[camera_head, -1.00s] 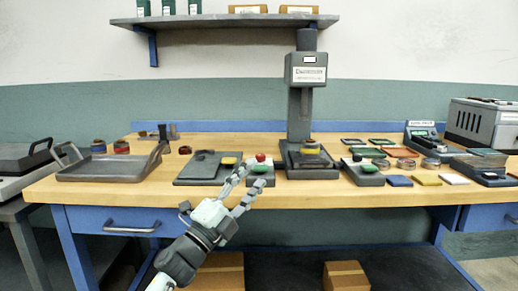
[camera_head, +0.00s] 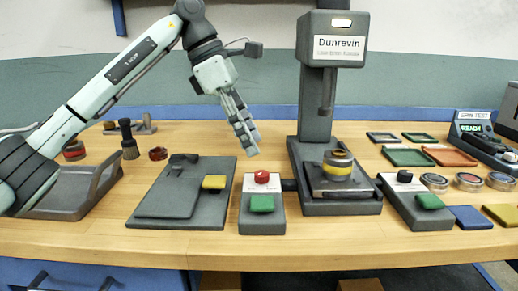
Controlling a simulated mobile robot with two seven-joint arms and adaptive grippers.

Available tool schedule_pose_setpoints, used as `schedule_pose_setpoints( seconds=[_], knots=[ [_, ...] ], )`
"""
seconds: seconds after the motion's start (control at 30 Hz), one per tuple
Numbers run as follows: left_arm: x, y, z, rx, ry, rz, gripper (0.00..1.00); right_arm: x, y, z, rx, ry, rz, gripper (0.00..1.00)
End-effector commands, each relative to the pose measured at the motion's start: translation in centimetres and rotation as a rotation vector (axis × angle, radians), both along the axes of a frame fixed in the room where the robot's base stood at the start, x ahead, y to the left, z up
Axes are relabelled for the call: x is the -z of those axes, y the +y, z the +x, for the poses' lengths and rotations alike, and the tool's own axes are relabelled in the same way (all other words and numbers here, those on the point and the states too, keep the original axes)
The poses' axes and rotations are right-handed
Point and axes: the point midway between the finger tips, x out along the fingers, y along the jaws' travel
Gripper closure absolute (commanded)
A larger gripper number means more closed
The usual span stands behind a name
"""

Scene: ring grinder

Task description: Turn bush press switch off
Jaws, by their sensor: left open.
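The bush press (camera_head: 313,110) stands at the centre back, with a tall grey column, a labelled head and a grey base. On its base sits a round part with yellow and brass bands (camera_head: 338,165). To its left is a grey switch box (camera_head: 262,215) with a red knob (camera_head: 261,177) on its white top plate and a green switch (camera_head: 262,203) in front. My left gripper (camera_head: 248,150) is open and points down, above and behind this box, touching nothing visible. My right gripper is not in view.
Left of the switch box is a flat grey fixture (camera_head: 170,210) with a yellow block. Right of the press is another box (camera_head: 410,212) with a black knob and green switch. Further right are round tins (camera_head: 468,181) and coloured trays (camera_head: 408,157). The table's front strip is clear.

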Motion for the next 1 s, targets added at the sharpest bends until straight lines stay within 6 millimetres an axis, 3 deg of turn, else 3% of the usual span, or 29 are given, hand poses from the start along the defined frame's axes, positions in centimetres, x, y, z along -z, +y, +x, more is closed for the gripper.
schedule_pose_setpoints(
  seconds=[0.13, 0.6, 0.97, 1.0],
  knots=[
    [0.1, 1.1, 0.1, -0.001, -0.009, 0.061, 0.54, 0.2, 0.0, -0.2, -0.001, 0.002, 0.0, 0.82],
    [6.2, -1.5, -0.1, -0.001, -0.006, 0.054, 0.54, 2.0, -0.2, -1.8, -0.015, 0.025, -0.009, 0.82],
    [6.8, -1.8, -0.1, -0.002, -0.007, 0.054, 0.54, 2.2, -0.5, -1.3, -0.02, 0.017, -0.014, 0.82],
    [6.8, -1.8, -0.1, -0.002, -0.007, 0.054, 0.59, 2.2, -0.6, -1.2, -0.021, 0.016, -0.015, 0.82]
  ],
)
